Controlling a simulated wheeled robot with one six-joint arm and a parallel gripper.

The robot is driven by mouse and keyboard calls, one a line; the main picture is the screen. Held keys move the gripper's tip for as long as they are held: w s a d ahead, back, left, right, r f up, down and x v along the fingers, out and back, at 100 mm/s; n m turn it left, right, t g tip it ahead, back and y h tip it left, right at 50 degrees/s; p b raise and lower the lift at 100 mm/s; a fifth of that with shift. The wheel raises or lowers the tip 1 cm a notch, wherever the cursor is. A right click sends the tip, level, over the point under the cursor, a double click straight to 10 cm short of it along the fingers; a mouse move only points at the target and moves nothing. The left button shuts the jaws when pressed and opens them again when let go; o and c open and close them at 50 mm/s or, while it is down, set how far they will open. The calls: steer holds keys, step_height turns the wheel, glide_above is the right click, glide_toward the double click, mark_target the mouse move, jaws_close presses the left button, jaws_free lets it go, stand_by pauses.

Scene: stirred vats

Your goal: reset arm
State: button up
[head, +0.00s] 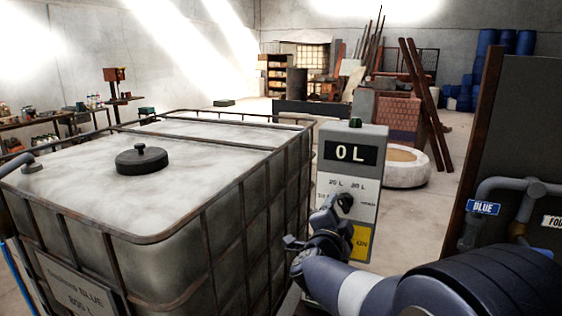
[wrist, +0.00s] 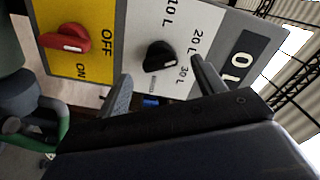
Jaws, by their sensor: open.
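My gripper (head: 332,207) is in front of the grey control box (head: 352,136) in the head view. In the wrist view its two fingers (wrist: 161,68) stand apart, one on either side of the black selector knob (wrist: 158,56). Nothing is held between them; I cannot tell whether they touch the knob. The knob has 10 L, 20 L and 30 L marks around it. The display (head: 350,152) reads 0 L. A red switch (wrist: 65,40) sits on the yellow panel marked OFF and ON; in the head view my arm hides it.
A large caged tank (head: 80,195) with a black lid (head: 141,159) stands close on the left. A dark panel with pipes and a BLUE label (head: 483,207) is at the right. A round white basin (head: 402,172) stands behind the box. Open floor lies beyond.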

mark_target(342, 208)
steer(key=x, duration=0.3)
steer(key=shift+w, duration=0.1)
steer(key=shift+f+m+b, duration=0.2)
steer(key=shift+m+b, duration=0.25)
steer(key=shift+m, duration=0.15)
steer(key=shift+r+m+b, duration=0.1)
steer(key=shift+m+b, duration=0.2)
steer(key=shift+m, duration=0.2)
steer(key=m+b, duration=0.1)
steer(key=m, duration=0.2)
steer(key=shift+b, duration=0.3)
steer(key=m+b, duration=0.3)
steer(key=m, duration=0.3)
steer(key=m+b, duration=0.2)
steer(key=m, duration=0.4)
steer(key=shift+r, duration=0.15)
steer(key=m+b, duration=0.1)
steer(key=m, duration=0.5)
